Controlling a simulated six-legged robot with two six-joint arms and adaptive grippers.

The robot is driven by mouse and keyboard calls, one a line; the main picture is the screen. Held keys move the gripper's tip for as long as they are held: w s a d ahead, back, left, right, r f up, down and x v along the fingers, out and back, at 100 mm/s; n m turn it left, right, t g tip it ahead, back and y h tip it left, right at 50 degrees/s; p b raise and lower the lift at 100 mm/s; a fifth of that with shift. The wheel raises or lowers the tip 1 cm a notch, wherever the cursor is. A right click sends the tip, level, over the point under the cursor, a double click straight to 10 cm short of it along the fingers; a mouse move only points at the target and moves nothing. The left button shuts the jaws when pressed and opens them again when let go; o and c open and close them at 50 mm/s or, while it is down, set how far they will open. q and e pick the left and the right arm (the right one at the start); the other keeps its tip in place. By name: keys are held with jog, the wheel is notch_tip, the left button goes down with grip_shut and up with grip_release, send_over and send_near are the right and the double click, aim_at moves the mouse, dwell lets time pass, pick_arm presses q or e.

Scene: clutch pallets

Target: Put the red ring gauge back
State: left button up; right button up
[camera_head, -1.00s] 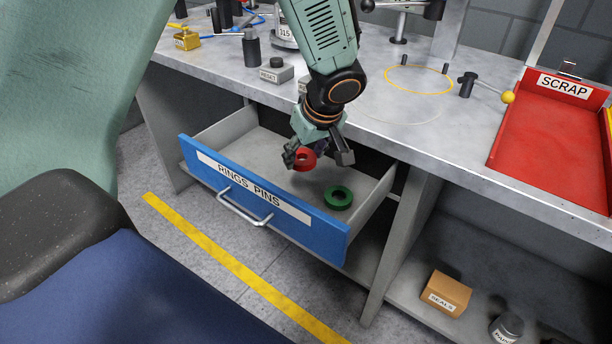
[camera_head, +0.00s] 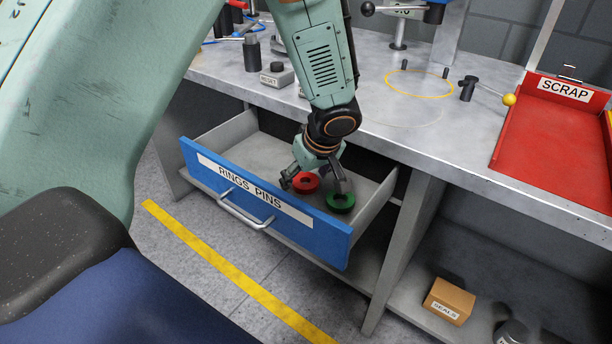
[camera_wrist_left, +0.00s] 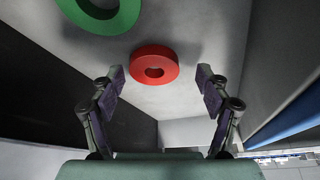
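The red ring gauge (camera_head: 306,182) lies flat on the floor of the open drawer (camera_head: 257,153), to the left of the green ring (camera_head: 340,201). In the left wrist view the red ring (camera_wrist_left: 154,65) is ahead of the fingers, with a gap to each fingertip, and the green ring (camera_wrist_left: 101,14) is at the upper left. My left gripper (camera_head: 317,186) is inside the drawer, close over the red ring. Its fingers are spread, and the wrist view shows it open and empty (camera_wrist_left: 160,78). My right gripper is not in view.
The drawer's blue front (camera_head: 260,205) reads RINGS PINS and has a handle. The grey bench top (camera_head: 380,105) is above it. A red SCRAP tray (camera_head: 550,140) is at the right. A SEALS box (camera_head: 449,300) sits on the lower shelf.

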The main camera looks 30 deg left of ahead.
pick_arm(q)
jog(key=shift+w+f, duration=0.2)
jog(key=shift+w, duration=0.1)
jog(key=p+v, duration=0.4)
jog(key=v, duration=0.8)
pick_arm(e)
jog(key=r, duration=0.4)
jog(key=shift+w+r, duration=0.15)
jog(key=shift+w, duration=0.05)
pick_arm(q)
jog(key=shift+s+r, duration=0.1)
jog(key=shift+s, duration=0.05)
